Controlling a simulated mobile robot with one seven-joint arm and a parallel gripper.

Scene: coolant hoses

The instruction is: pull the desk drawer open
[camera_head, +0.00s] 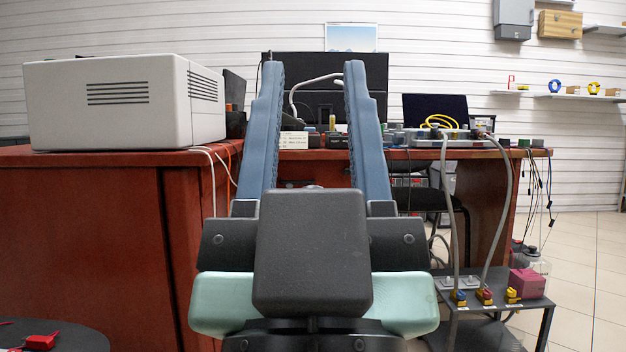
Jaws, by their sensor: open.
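A reddish-brown desk (110,240) stands ahead, with a large side panel at the left and a top running to the right. I cannot make out a drawer front or handle; my gripper covers the middle part of the desk. My gripper (313,68) is in the centre, with two long blue fingers spread wide apart and pointing forward. Nothing is held between them. The fingertips overlap the dark monitor in the picture; how far they are from the desk I cannot tell.
A white vented box (110,105) sits on the desk's left part. A dark monitor (376,85) stands behind the fingers. A grey unit with a yellow cable (441,122) is on the right part. A low dark cart (500,300) with coloured connectors and grey hoses stands lower right. Tiled floor is free far right.

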